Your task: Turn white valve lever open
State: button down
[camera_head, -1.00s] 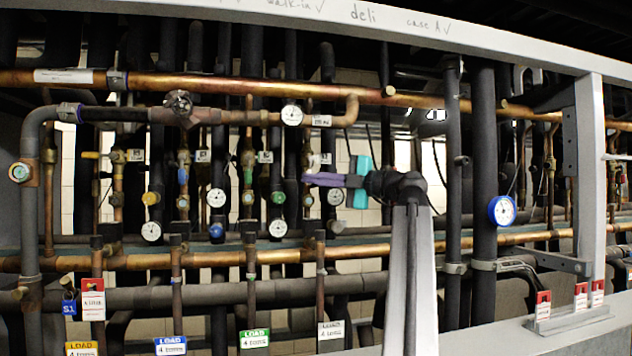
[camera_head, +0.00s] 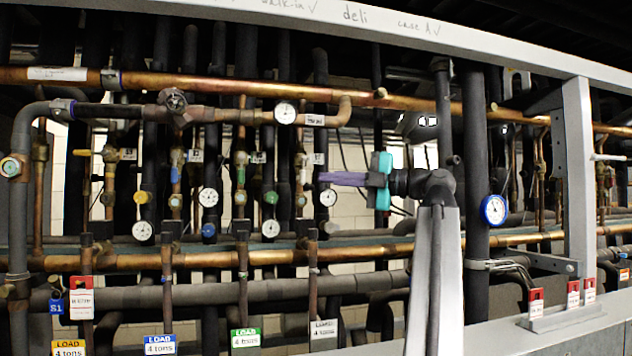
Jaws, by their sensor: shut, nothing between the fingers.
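My gripper (camera_head: 322,178) points left in front of the pipes, its purple fingers shut and empty. Its teal body (camera_head: 380,181) is just behind the fingers. The fourth copper valve pipe (camera_head: 300,170) stands just left of the fingertips, above a white LOAD tag (camera_head: 324,329). A pale part shows on it, but it is too small to tell its lever's angle. The fingertips look apart from this pipe in the picture; depth is unclear. Another white lever (camera_head: 608,157) sticks out roughly level at the far right.
A yellow lever (camera_head: 83,152), a blue valve (camera_head: 175,175) and a green valve (camera_head: 240,174) sit on pipes to the left. Several gauges hang around them, one (camera_head: 328,197) just below my fingers. A copper pipe (camera_head: 350,252) runs below; a grey post (camera_head: 578,180) stands right.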

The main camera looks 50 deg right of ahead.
aim_at(303, 170)
jog(key=shift+s+d, duration=0.2)
jog(key=shift+s, duration=0.5)
jog(key=p, duration=0.4)
jog(key=shift+w+a+r, duration=0.1)
jog(key=shift+r, duration=0.15)
jog(key=p, duration=0.2)
jog(key=shift+w+a+f+p, duration=0.1)
jog(key=shift+f+p, duration=0.1)
jog(key=shift+p, duration=0.15)
jog(key=shift+f, duration=0.1)
jog(key=shift+w, duration=0.1)
jog(key=f+p+x, duration=0.1)
jog(key=p+x, duration=0.2)
jog(key=x, duration=0.7)
jog(key=d+p, duration=0.1)
jog(key=d, duration=0.3)
jog(key=shift+r+p, duration=0.25)
jog(key=shift+p, duration=0.1)
jog(key=shift+d+f+b, duration=0.15)
jog(key=shift+d+b, duration=0.1)
jog(key=shift+b, duration=0.7)
